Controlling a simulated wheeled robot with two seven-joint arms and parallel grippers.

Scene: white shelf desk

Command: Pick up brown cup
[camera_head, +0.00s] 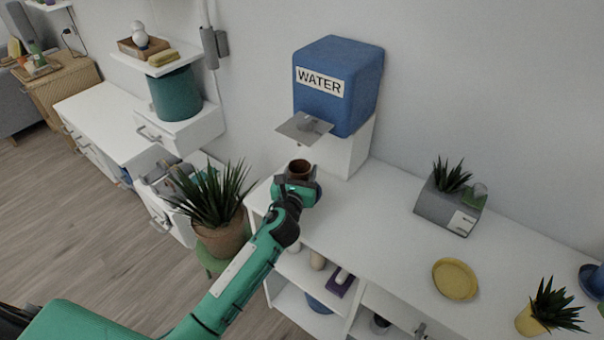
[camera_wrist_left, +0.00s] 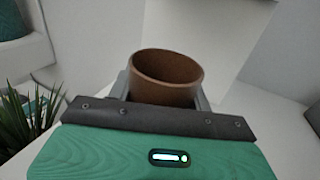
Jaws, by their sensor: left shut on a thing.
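The brown cup (camera_head: 300,169) is at the left end of the white shelf desk, just in front of and below the blue water dispenser. In the left wrist view the brown cup (camera_wrist_left: 166,78) is upright with its open rim showing, and its lower part is hidden by my gripper. My left gripper (camera_head: 299,178) is shut on the cup, with a finger on each side of it (camera_wrist_left: 164,92). I cannot tell whether the cup's base touches the desk. My right gripper is not in view.
The blue water dispenser (camera_head: 340,84) with its metal tray (camera_head: 304,128) stands close behind the cup. A potted plant (camera_head: 218,235) is left of my arm. A grey planter (camera_head: 450,205) and yellow plate (camera_head: 455,279) are to the right. The desk top (camera_head: 375,225) between is clear.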

